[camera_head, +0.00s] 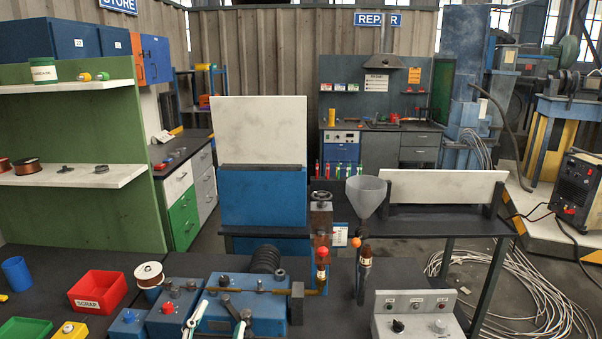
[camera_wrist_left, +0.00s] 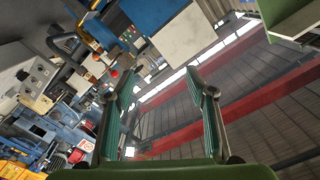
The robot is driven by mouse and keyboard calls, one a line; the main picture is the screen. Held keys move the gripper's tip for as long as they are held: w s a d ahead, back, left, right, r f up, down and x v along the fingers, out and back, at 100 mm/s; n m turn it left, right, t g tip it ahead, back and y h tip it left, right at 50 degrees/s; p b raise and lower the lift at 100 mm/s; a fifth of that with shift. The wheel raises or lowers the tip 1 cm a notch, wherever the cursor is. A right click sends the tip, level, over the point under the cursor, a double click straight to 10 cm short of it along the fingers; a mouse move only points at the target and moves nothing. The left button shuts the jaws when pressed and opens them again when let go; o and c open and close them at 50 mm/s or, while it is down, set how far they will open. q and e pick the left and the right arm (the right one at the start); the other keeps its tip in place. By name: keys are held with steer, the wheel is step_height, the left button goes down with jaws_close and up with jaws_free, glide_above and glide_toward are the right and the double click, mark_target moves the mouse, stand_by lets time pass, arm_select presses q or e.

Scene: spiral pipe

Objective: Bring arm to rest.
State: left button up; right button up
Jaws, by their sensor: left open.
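My left gripper (camera_head: 214,304) shows at the bottom of the head view, in front of a blue machine (camera_head: 262,312) on the dark workbench. Only its finger ends show there. In the left wrist view the two green-padded fingers of the left gripper (camera_wrist_left: 161,80) stand wide apart with nothing between them. That view is tilted, with the roof and red beams behind the fingers. My right gripper does not show in either view.
A control box (camera_head: 415,318) is at right. A red scrap bin (camera_head: 98,291) and blue cup (camera_head: 17,272) are at left.

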arm_select(q)
steer(key=s+a+f+n+g+y, duration=0.1)
steer(key=s+a+f+n+g, duration=0.15)
steer(key=s+f+g, duration=0.4)
steer(key=s+a+f+n+g+y, duration=0.1)
steer(key=s+a+f+n, duration=0.2)
steer(key=f, duration=0.6)
steer(key=s+f+g+h, duration=0.1)
steer(key=s+f+g, duration=0.25)
steer(key=s, duration=0.45)
steer(key=s+f+g, duration=0.3)
steer(key=s+f, duration=0.1)
steer(key=s, duration=0.5)
step_height(320, 180, down, 29)
steer(key=s+g+b, duration=0.2)
steer(key=s, duration=0.1)
steer(key=s+a+f+b, duration=0.1)
steer(key=s+a+f, duration=0.1)
steer(key=s+f, duration=1.4)
steer(key=shift+s+a+f+g, duration=0.15)
steer(key=shift+s+f+g, duration=0.15)
steer(key=shift+f+g, duration=0.15)
